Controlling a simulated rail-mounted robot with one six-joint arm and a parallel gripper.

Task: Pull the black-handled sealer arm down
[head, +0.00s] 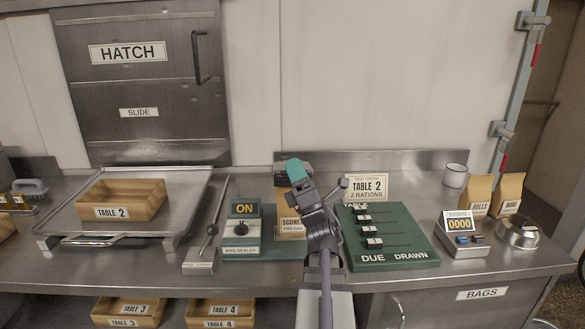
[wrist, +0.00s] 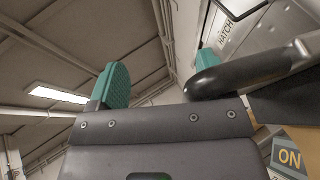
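The bag sealer (head: 240,245) stands on the counter left of my gripper, with a lit ON sign (head: 243,208); the sign also shows in the wrist view (wrist: 289,157). In the wrist view the black handle (wrist: 235,78) of the sealer arm, with bare metal at its right end, reaches in from the right. Its rounded tip lies in front of the right teal finger. My gripper (head: 297,172) points upward with its teal fingers apart and nothing held between them; the gap shows in the wrist view (wrist: 160,75). In the head view my gripper hides most of the sealer arm.
A SCONES bag (head: 290,226) stands at the sealer, just behind my gripper. A green board with black sliders (head: 400,245) lies to the right.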

